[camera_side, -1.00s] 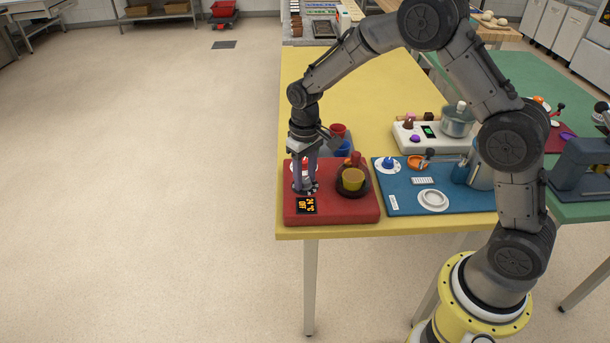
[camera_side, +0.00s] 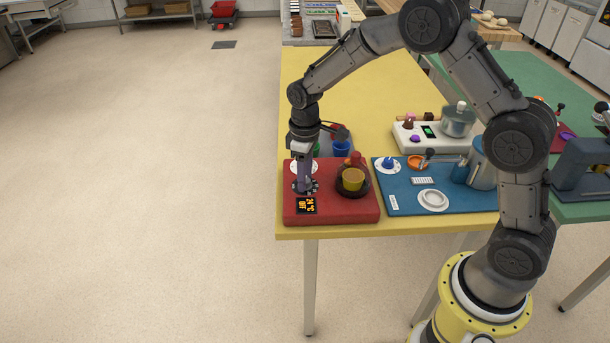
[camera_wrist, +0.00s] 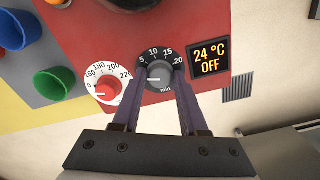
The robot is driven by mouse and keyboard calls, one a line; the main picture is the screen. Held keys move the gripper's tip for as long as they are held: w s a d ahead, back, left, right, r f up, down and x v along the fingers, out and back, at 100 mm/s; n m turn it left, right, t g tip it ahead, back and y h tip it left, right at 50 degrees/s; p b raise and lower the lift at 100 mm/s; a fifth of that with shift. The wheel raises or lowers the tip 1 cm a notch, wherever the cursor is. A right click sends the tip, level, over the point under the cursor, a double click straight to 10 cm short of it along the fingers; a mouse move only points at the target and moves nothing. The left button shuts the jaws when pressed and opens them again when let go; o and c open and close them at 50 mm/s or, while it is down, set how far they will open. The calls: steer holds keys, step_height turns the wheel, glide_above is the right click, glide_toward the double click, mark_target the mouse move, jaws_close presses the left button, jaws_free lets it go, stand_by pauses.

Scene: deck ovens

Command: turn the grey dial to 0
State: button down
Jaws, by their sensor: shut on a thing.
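The grey dial (camera_wrist: 158,74) sits on a round black scale plate on the red panel (camera_side: 340,208). The plate shows 5, 10, 15, 20 and "min". In the wrist view my gripper (camera_wrist: 159,76) straddles the dial with its two purple fingers, one on each side, shut on it. A short white pointer line on the dial's face points to the left side. The left finger covers part of the scale there, and I cannot read a 0. In the side view my gripper (camera_side: 304,186) points straight down at the panel and hides the dial.
A red knob (camera_wrist: 107,91) on a white temperature plate is close to the left finger. A display (camera_wrist: 210,57) reads 24 °C OFF. A dark bowl with yellow contents (camera_side: 353,183) stands on the panel's right. A blue board (camera_side: 462,202) lies beside the panel.

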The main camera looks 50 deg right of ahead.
steer(key=shift+r, duration=0.1)
steer(key=shift+c, duration=2.2)
jaws_free()
step_height(320, 180, up, 14)
